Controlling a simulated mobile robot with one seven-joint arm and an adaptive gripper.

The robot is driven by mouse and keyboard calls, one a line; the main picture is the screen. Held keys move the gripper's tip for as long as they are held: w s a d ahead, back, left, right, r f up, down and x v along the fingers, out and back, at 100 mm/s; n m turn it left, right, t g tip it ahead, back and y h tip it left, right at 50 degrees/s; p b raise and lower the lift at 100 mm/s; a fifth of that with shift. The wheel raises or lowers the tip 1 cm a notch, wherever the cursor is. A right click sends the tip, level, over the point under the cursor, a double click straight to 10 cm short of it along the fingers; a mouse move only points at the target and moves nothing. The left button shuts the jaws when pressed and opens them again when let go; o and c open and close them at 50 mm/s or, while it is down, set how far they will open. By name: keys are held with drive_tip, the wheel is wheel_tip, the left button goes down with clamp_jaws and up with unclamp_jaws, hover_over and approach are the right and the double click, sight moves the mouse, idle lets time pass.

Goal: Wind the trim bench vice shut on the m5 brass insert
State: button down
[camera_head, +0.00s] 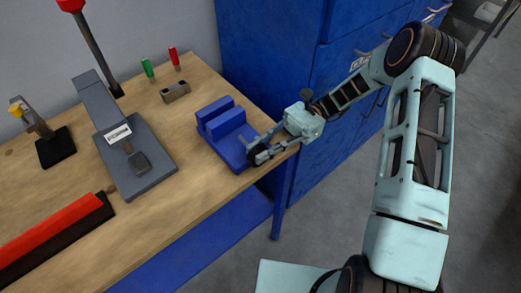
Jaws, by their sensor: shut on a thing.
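The blue trim bench vice (231,150) sits on the wooden bench near its right edge, with two raised jaw blocks and a gap between them. My gripper (261,150) reaches in from the right at the vice's near right end. It is shut on a dark round part there, which looks like the vice's handle (256,158); the fingers partly cover it. I cannot make out the m5 brass insert; it is too small or hidden between the jaws.
A grey press-like tool (135,165) stands left of the vice on the bench (190,195). Behind are a small grey block (174,92), a green-handled tool (147,68) and a red-handled one (174,57). A red-and-black bar (55,235) lies front left. Blue cabinets (265,55) stand behind.

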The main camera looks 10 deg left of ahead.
idle(0.5)
drive_tip(key=c, duration=1.8)
unclamp_jaws()
drive_tip(key=shift+c, duration=0.2)
drive_tip(key=shift+w+d, duration=0.1)
drive_tip(key=shift+v, duration=5.9)
drive_tip(key=shift+f, duration=0.1)
